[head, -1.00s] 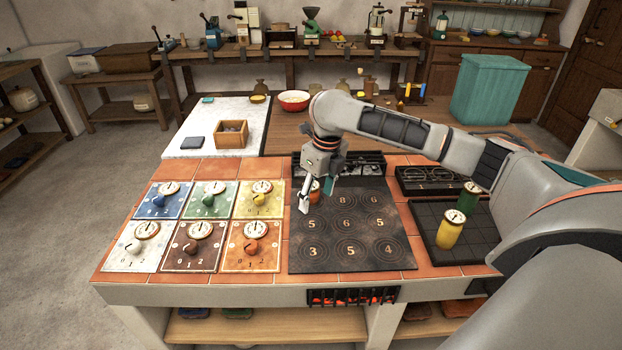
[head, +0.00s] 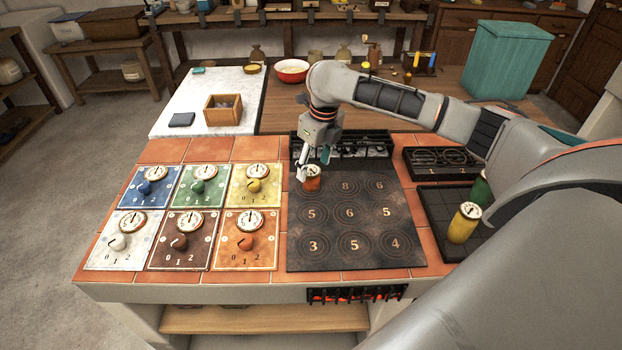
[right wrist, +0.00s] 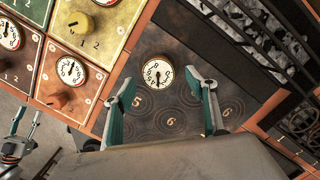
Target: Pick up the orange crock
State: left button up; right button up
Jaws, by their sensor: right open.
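The orange crock (head: 312,184) stands upright on the dark hob (head: 350,255), at its back left, with a white dial on its lid. My right gripper (head: 313,167) is open, over the back of the crock in the head view. In the right wrist view the crock's dial lid (right wrist: 157,72) shows between the two teal-padded fingers (right wrist: 160,90), with space on both sides. I see no grip on it. A gripper-like part, probably my left gripper (right wrist: 18,135), shows small at the lower left of that view; its jaws are unclear.
Yellow (head: 464,224) and green (head: 480,188) crocks stand on a dark grid tray at the right. Coloured dial panels (head: 203,188) cover the counter's left. A black grate (head: 352,146) lies behind the hob. A wooden box (head: 223,109) sits on the white slab (head: 180,101).

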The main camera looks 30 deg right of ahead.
aim_at(312, 170)
jog(key=f, duration=0.2)
jog(key=w+f, duration=0.1)
jog(key=f, duration=0.1)
jog(key=shift+a+f+b, duration=0.2)
jog(key=shift+b, duration=0.15)
jog(key=c, duration=1.4)
jog(key=shift+r, duration=0.1)
jog(key=shift+c, duration=0.8)
jog(key=shift+r, duration=0.1)
